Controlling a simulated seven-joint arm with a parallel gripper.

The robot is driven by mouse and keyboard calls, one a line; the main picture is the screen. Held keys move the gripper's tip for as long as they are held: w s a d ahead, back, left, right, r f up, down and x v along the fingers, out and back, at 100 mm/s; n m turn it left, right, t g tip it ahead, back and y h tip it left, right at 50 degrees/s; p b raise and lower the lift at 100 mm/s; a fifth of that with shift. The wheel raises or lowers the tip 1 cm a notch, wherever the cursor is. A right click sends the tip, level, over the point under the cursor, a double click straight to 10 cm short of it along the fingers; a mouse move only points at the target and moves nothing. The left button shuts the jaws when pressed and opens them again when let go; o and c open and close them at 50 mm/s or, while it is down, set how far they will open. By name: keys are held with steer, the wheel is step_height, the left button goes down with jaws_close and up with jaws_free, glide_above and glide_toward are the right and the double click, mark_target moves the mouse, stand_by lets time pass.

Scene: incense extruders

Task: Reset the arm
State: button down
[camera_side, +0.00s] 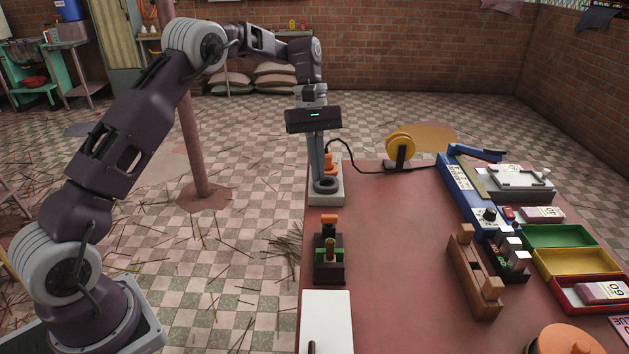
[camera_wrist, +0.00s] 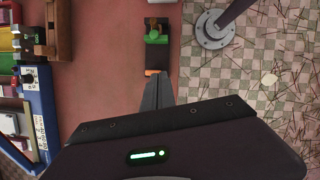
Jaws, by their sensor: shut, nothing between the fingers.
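My gripper (camera_side: 317,176) is shut and empty, pointing down at the back left of the reddish table (camera_side: 390,260). In the side view its fingers overlap a pale stand (camera_side: 326,198) with a black ring and an orange part; I cannot tell whether they touch it. In the wrist view the closed fingers (camera_wrist: 158,80) point towards a small dark block (camera_wrist: 157,58) with green and orange parts. That block also shows in the side view (camera_side: 329,271), in front of the pale stand. My arm reaches over from the left.
A yellow spool (camera_side: 400,144) stands at the back with a black cable. A blue device (camera_side: 464,192), a wooden rack (camera_side: 471,270) and green (camera_side: 560,236), yellow (camera_side: 577,262) and red (camera_side: 590,308) trays fill the right. A white sheet (camera_side: 326,325) lies front left. The table's middle is clear.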

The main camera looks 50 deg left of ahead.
steer(key=s+d+r+m+t+y, duration=0.1)
steer(key=s+d+r+m+t, duration=0.15)
steer(key=s+r, duration=0.55)
steer(key=s+d+r+m+t+y, duration=0.1)
steer(key=s+d+r+m, duration=0.2)
steer(key=s+r, duration=0.4)
steer(key=s+f+m+t, duration=0.1)
steer(key=s+m+t, duration=0.1)
steer(key=s, duration=0.6)
steer(key=s+d+f+m+t+y, duration=0.1)
steer(key=s+m, duration=0.3)
steer(key=s, duration=0.5)
steer(key=shift+s+f+t+y, duration=0.3)
steer(key=shift+f+t, duration=0.15)
steer(key=shift+f, duration=0.25)
steer(key=shift+w, duration=0.1)
